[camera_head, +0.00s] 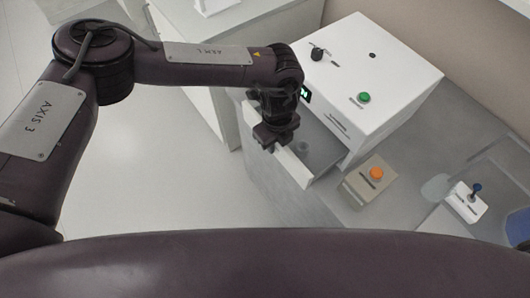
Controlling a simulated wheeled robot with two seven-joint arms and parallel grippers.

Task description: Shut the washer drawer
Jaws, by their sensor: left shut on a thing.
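The washer (375,75) is a white box with a black knob and a green button on top. Its drawer (293,168) stands open, pulled out toward the lower left. The inside of the drawer shows between its white front panel and the box. My left gripper (272,140) reaches down over the drawer front and is shut on it. Its fingertips and the exact hold are partly hidden by the dark gripper body. My right gripper is not in view.
The washer stands on a grey counter (400,218). A beige box with an orange button (369,183) sits close to the drawer's right side. A white box with a blue joystick (467,202) is farther right. Pale floor lies open at left.

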